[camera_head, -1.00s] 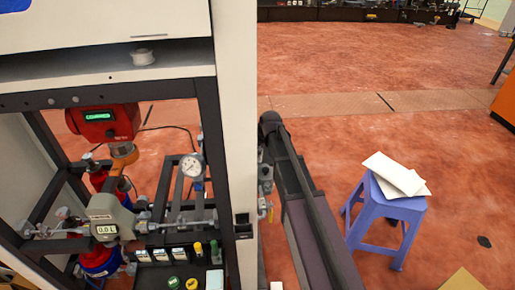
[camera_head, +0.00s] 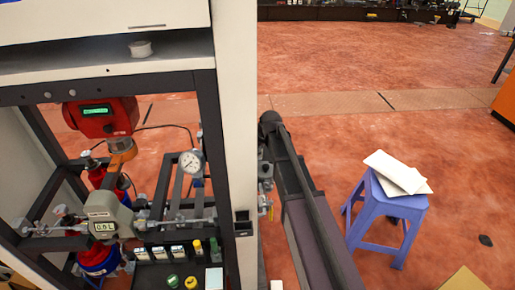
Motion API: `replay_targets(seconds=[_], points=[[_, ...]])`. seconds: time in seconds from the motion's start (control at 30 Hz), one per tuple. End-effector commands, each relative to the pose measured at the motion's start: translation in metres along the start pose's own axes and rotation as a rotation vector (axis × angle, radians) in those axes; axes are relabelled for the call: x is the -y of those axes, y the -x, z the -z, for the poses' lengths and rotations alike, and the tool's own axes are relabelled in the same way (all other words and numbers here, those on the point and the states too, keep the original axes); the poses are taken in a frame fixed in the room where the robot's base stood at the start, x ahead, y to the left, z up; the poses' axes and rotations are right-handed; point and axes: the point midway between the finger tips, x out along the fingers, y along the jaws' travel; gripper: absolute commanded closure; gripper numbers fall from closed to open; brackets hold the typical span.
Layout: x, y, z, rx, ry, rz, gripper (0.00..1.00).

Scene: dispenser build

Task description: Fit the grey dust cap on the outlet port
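I cannot pick out the grey dust cap with certainty. A short pale grey round piece (camera_head: 140,49) sits on the cabinet's upper shelf; I cannot tell whether it is the cap. The outlet port is not clearly identifiable among the small fittings. A horizontal pipe line (camera_head: 180,222) runs through a grey meter (camera_head: 108,217) with a lit display in the open frame. A round white dial gauge (camera_head: 190,163) stands above the line. A red unit (camera_head: 103,116) with a green display is at upper left. My gripper is not in view.
Several small bottles and boxes (camera_head: 175,251) stand low in the frame. A white upright post (camera_head: 235,130) borders it on the right. A long dark beam (camera_head: 305,205) runs beside the post. A purple stool (camera_head: 387,213) bearing white sheets stands on open red floor at right.

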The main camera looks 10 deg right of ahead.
Motion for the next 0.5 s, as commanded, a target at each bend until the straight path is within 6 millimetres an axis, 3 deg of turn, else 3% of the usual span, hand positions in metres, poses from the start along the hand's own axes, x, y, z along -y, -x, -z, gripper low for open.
replay_targets(seconds=[0.43,0.47,0.5], points=[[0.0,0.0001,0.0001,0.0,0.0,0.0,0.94],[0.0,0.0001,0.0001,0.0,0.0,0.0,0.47],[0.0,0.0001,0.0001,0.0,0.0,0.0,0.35]])
